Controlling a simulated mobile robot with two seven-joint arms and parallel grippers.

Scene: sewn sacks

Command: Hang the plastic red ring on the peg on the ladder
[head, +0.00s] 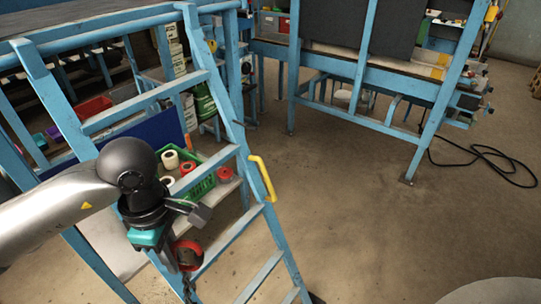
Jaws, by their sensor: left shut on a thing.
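The blue ladder (222,85) stands left of centre, its rungs slanting down to the floor. My left gripper (178,252) comes in from the left in front of the ladder's lower rungs, pointing down. It is shut on the red ring (188,247), which shows at its fingertips; the fingers are partly hidden by the wrist. A yellow handle-like piece (262,178) is fixed to the ladder's right rail, up and right of the ring, apart from it. My right gripper is not in view.
Behind the ladder, a green crate (208,182) holds several white and red rolls. A blue-framed workbench (375,75) stands at the back right, with a black cable (485,155) on the floor. The floor right of the ladder is clear.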

